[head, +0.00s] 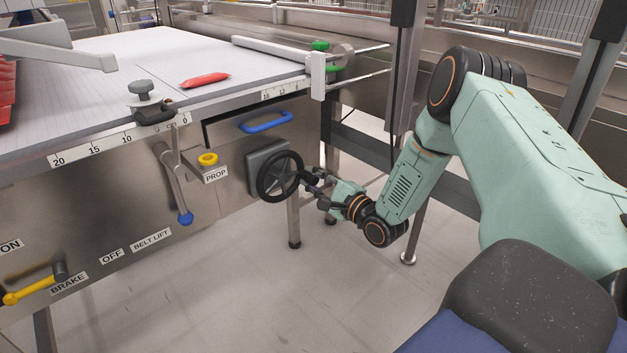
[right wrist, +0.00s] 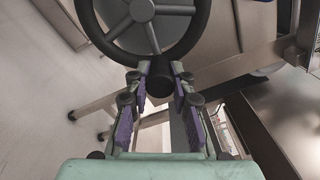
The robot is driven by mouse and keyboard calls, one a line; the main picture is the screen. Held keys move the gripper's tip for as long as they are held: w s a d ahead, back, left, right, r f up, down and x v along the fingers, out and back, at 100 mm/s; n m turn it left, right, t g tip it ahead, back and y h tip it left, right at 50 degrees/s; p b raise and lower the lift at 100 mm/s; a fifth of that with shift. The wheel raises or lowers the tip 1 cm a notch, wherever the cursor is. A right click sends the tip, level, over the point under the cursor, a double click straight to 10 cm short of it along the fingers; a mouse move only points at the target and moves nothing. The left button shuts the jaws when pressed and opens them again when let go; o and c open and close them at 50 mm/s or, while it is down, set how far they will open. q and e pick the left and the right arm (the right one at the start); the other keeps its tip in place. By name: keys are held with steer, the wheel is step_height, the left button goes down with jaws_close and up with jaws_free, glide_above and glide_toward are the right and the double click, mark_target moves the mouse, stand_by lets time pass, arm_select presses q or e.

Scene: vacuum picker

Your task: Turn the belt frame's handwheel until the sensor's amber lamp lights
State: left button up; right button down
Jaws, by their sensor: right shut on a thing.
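The black handwheel (head: 262,187), with grey spokes, is mounted on a grey box on the belt frame's front side. My right gripper (head: 316,186) is at the wheel's right edge. In the right wrist view the wheel's rim (right wrist: 88,25) fills the top, and my right gripper (right wrist: 160,85) has its fingers on both sides of the wheel's dark crank knob (right wrist: 160,72), shut on it. A small dark block (head: 154,112) with a grey knob sits at the belt's edge above the scale; I cannot tell whether it is the sensor. I make out no lit amber lamp. My left gripper is not in view.
A yellow brake lever (head: 32,287) is lower left. A red packet (head: 205,80) lies on the belt. The floor below is clear.

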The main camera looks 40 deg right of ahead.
steer(key=shift+a+r, duration=0.1)
steer(key=c, duration=1.2)
jaws_free()
steer(key=s, duration=0.6)
steer(key=shift+d, duration=0.4)
steer(key=shift+s, duration=0.7)
